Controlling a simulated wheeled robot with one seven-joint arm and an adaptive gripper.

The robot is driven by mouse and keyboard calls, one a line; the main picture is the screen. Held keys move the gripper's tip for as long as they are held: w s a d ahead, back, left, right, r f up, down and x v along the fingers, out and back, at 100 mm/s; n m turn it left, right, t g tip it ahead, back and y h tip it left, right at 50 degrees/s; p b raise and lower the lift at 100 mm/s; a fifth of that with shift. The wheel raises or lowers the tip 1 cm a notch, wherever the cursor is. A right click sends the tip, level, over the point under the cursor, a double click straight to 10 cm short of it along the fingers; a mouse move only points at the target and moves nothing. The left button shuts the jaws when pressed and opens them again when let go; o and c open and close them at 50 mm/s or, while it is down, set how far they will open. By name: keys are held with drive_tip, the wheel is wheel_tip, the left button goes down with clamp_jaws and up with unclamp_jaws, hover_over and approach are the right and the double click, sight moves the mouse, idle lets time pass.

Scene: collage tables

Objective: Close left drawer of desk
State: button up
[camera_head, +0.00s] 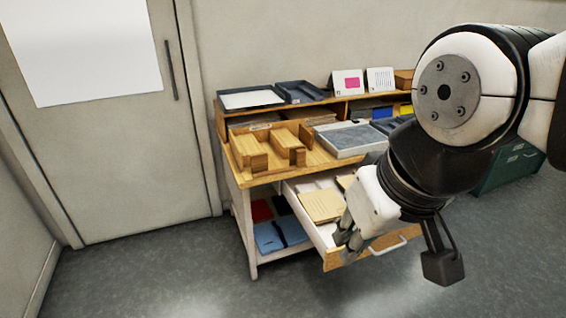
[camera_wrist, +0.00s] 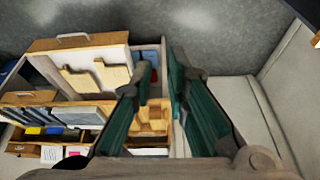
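The desk (camera_head: 262,181) stands against the wall, with a wooden top and white legs. Its drawer (camera_head: 411,232) is pulled out toward the front, with tan folders (camera_head: 321,205) and white compartments inside. The drawer has a pale bar handle (camera_head: 388,246) on its wooden front. In the wrist view, the open drawer (camera_wrist: 118,38) is at upper left, its handle (camera_wrist: 72,36) at the far left top. My gripper (camera_head: 346,246) hangs over the drawer's front area in the head view, covering part of it. In the wrist view, my gripper (camera_wrist: 160,70) has its fingers apart with nothing between them; contact cannot be told.
Wooden trays (camera_head: 285,140), a grey-topped tray (camera_head: 350,138) and upright cards (camera_head: 347,83) sit on the desk. Blue folders (camera_head: 268,238) lie on a shelf below. A green cabinet (camera_head: 510,165) stands at right. The floor (camera_head: 180,275) in front is clear.

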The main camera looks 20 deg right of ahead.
drive_tip(key=w+d+f+m+b, duration=0.1)
drive_tip(key=w+f+m, duration=0.1)
drive_tip(key=w+m, duration=0.1)
drive_tip(key=w+f+m+y+b, duration=0.1)
drive_tip(key=w+f+m+b, duration=0.1)
drive_tip(key=w+f+m, duration=0.1)
drive_tip(key=w+d+f+m+b, duration=0.1)
drive_tip(key=w+f+m, duration=0.2)
drive_tip(key=shift+w+d+y+b, duration=0.35)
drive_tip(key=shift+y, duration=0.05)
clamp_jaws()
drive_tip(key=m+h+b, duration=0.2)
drive_tip(key=m+b, duration=1.2)
drive_tip(key=m, duration=1.2)
approach(366, 251)
drive_tip(key=s+a+f, duration=0.1)
drive_tip(key=a+f, duration=0.2)
drive_tip(key=f, duration=0.1)
drive_tip(key=shift+w+a+r, duration=0.1)
drive_tip(key=shift+w+r, duration=0.05)
drive_tip(key=shift+w, duration=0.35)
drive_tip(key=shift+w, duration=0.1)
